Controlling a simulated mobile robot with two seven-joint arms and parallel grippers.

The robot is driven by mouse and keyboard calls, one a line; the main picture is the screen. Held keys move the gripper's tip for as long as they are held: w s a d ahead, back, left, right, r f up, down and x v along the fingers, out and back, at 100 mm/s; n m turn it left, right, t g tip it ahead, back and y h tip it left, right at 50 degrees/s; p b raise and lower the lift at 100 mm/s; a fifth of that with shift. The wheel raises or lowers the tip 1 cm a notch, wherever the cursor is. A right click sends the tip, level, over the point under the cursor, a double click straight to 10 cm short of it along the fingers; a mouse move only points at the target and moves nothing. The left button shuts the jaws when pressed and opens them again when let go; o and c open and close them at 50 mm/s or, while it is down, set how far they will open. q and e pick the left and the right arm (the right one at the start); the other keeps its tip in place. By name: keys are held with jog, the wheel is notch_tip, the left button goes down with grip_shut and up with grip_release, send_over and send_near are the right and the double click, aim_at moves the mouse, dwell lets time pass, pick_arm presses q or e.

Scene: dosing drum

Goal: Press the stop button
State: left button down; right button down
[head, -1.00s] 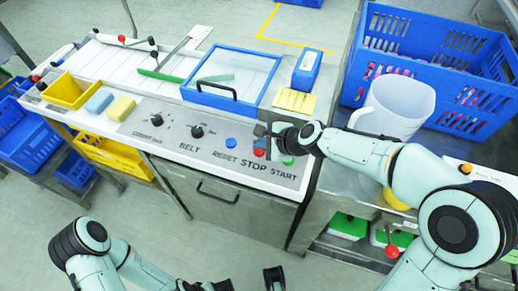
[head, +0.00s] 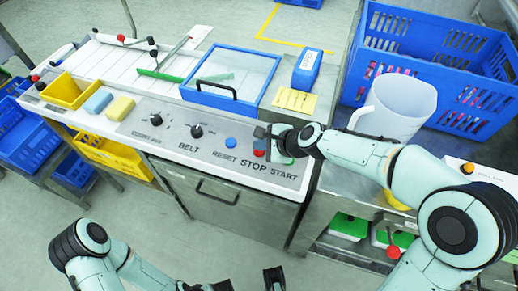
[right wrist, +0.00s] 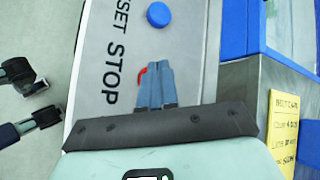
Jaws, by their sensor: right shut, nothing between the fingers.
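The red stop button (head: 259,153) is on the sloped grey panel (head: 222,172), above the printed word STOP. In the right wrist view the red button (right wrist: 141,77) shows only as an edge beside the fingertips, which hide the rest. My right gripper (head: 266,136) is shut and empty, with its fingertips over the button; I cannot tell whether they touch it. Its closed fingers also show in the right wrist view (right wrist: 155,80). My left gripper (head: 245,284) is at the bottom edge of the head view, with its fingers apart, away from the panel.
The blue reset button (head: 231,143) is left of the stop button. The green start button, to the right, is mostly hidden by my right gripper. Two black knobs (head: 196,131) are further left. A blue-framed clear lid (head: 232,78) and a white jug (head: 396,108) stand close by.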

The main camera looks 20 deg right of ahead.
aim_at(261, 152)
jog(key=shift+f+b, duration=0.35)
jog(key=shift+f, duration=0.15)
jog(key=shift+r, duration=0.1)
dwell(0.5)
jog(key=shift+r+p, duration=0.8)
jog(key=shift+p, duration=0.15)
jog(key=shift+r, duration=0.15)
notch_tip(261, 152, up, 5)
jog(key=p, duration=0.5)
